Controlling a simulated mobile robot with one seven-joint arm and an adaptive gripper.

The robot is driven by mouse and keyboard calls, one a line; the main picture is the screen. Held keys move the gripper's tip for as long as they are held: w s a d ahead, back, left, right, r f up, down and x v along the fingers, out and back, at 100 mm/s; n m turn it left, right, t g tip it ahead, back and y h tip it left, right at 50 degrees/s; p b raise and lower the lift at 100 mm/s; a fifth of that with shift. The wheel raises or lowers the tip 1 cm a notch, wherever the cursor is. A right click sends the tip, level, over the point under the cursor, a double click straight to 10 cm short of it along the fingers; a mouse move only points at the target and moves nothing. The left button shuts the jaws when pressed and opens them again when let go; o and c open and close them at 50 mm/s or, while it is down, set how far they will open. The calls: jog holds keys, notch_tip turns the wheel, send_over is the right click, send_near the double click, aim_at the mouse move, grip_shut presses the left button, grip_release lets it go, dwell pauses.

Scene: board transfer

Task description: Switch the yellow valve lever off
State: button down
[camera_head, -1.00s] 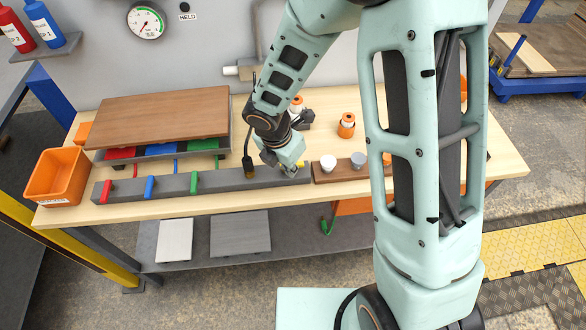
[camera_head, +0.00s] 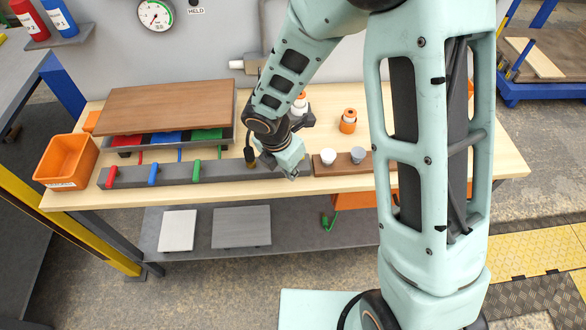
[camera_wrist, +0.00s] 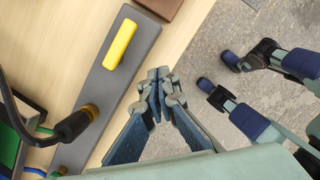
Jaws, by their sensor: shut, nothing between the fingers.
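The yellow valve lever (camera_wrist: 121,44) is in the wrist view, on top of the long grey manifold bar (camera_wrist: 92,126). It lies nearly in line with the bar. In the head view my gripper hides this lever at the right end of the bar (camera_head: 222,172). My gripper (camera_wrist: 160,78) is shut and empty, its fingertips together to the right of the lever and apart from it in the wrist view. In the head view my gripper (camera_head: 294,174) is low by the bar's right end.
Red (camera_head: 111,176), blue (camera_head: 153,174) and green (camera_head: 196,171) levers stand crosswise on the bar. A black hose fitting (camera_wrist: 75,124) rises from the bar near my gripper. A brown block with two cups (camera_head: 342,169) is just right of the bar. An orange bin (camera_head: 66,162) stands left.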

jog(key=d+p+v, duration=0.1)
jog(key=v, duration=0.9)
jog(key=shift+s+d+p, duration=0.3)
jog(key=shift+d, duration=0.1)
